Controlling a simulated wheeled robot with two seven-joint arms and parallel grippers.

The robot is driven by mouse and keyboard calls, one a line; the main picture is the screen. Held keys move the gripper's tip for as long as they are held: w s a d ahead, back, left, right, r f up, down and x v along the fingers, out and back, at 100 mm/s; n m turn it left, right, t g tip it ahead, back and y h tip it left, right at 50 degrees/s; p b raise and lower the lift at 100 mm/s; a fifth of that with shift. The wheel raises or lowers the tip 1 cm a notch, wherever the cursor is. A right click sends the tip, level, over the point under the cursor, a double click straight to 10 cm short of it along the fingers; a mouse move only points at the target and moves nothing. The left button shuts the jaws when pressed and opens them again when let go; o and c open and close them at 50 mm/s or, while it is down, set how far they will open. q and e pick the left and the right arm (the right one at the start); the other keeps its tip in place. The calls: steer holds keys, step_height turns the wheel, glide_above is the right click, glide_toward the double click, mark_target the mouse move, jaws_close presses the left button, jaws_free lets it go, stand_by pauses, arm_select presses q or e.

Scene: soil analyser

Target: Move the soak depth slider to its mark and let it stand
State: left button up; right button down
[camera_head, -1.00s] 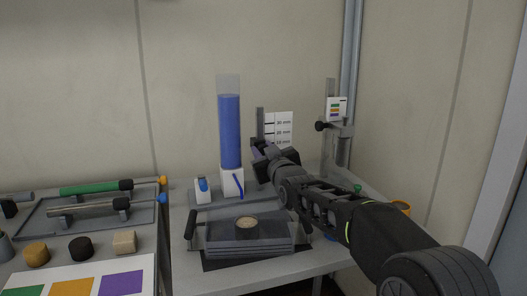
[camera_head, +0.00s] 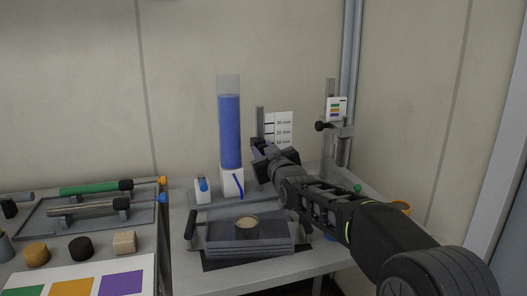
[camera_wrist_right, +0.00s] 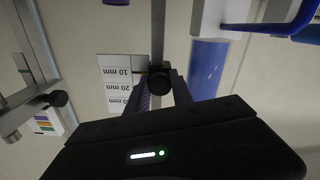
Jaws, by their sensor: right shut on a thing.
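The soak depth slider is a dark round knob (camera_wrist_right: 159,79) on a grey upright rail (camera_head: 260,122). In the right wrist view it sits between my fingers, beside the 10 mm label of the white scale card (camera_wrist_right: 121,69). That view is upside down. The card also shows in the head view (camera_head: 279,130), with several depth lines. My right gripper (camera_head: 259,153) is shut on the knob, and its fingers hide the knob in the head view. The exact mark is too small to make out. My left gripper is not in view.
A clear column of blue liquid (camera_head: 230,130) stands just left of the rail. A second stand with a colour card (camera_head: 337,108) is to the right. A dark press with a round sample (camera_head: 246,227) lies in front. A tray with rods (camera_head: 78,228) is at left.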

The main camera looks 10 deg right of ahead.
steer(key=shift+r+p, duration=0.85)
steer(key=shift+r, duration=0.75)
steer(key=c, duration=1.1)
jaws_free()
steer(key=shift+f, duration=0.1)
steer(key=shift+s, duration=0.1)
steer(key=s, duration=0.7)
steer(key=shift+s+d+p, duration=0.25)
steer(key=shift+s+p, duration=0.05)
steer(key=shift+p, duration=0.1)
